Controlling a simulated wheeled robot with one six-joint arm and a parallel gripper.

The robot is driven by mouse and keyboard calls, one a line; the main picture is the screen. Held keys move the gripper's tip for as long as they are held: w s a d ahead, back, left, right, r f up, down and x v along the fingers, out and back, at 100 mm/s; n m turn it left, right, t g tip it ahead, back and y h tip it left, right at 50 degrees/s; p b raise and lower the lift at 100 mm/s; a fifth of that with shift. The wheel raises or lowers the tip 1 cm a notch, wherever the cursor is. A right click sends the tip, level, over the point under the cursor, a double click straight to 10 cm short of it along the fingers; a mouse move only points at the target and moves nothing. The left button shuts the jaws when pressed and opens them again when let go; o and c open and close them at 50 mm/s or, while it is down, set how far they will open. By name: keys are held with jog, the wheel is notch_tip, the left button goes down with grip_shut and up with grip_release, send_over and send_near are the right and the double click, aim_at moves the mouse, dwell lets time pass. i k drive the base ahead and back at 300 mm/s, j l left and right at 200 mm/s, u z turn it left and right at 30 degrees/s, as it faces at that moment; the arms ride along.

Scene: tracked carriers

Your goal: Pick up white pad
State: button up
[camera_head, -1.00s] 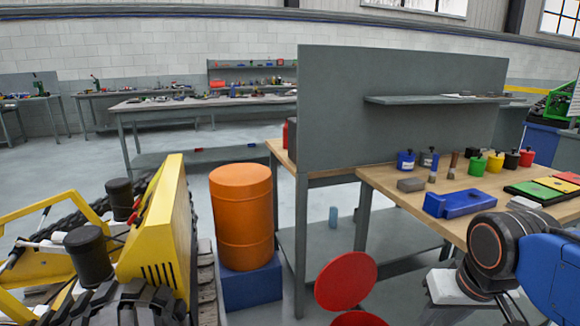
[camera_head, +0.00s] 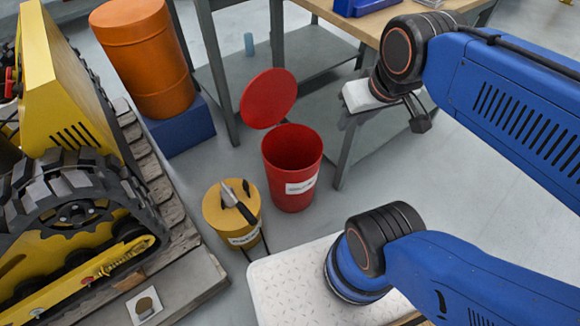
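My gripper (camera_head: 390,108) hangs from the dark wrist at the upper right, in front of the workbench. A pale, flat-sided block (camera_head: 364,96) shows right at its end. I cannot tell whether this is a pad in the grip or part of the gripper, and the fingers are mostly hidden by the wrist. A small white square piece (camera_head: 133,308) with a brown round mark lies at the lower left, by the wooden pallet's edge. It is well apart from my gripper.
A red bin (camera_head: 291,190) stands on the floor with its round red lid (camera_head: 268,98) raised. Beside it is a yellow bin (camera_head: 218,212) with dark tools on top. A yellow tracked machine (camera_head: 60,90) on a pallet fills the left. An orange barrel (camera_head: 145,60) stands behind.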

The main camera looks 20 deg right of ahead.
aim_at(147, 304)
jog(key=u, duration=1.95)
jog(key=k+j+z, duration=0.15)
jog(key=k+j, duration=0.05)
jog(key=j, duration=0.1)
